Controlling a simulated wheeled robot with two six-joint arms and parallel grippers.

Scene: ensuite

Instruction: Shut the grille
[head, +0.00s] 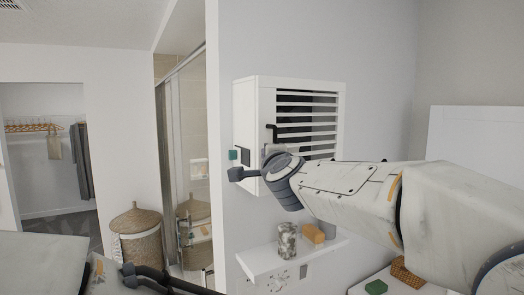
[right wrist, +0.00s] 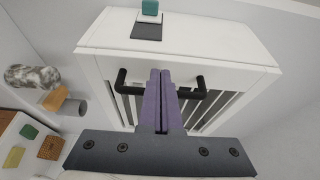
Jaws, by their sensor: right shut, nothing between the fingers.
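The grille (head: 308,125) is a white slatted front on a white wall cabinet (head: 246,110). It looks about flush with the cabinet; a small gap cannot be ruled out. Its black handle (head: 271,133) is near the left edge; it also shows in the right wrist view (right wrist: 121,82). My right gripper (right wrist: 160,74) is shut and empty, its purple fingers crossing in front of the middle of the handle; contact cannot be told. In the head view its wrist hides the grille's lower left corner. My left gripper (head: 130,274) shows only partly at the bottom left; its jaws are unclear.
A teal block on a dark plate (right wrist: 148,22) sits on the cabinet's side. Below, a white shelf (head: 262,263) holds a patterned cylinder (head: 287,241) and a tan item (head: 313,233). A glass shower (head: 185,150) and wicker basket (head: 137,235) stand left.

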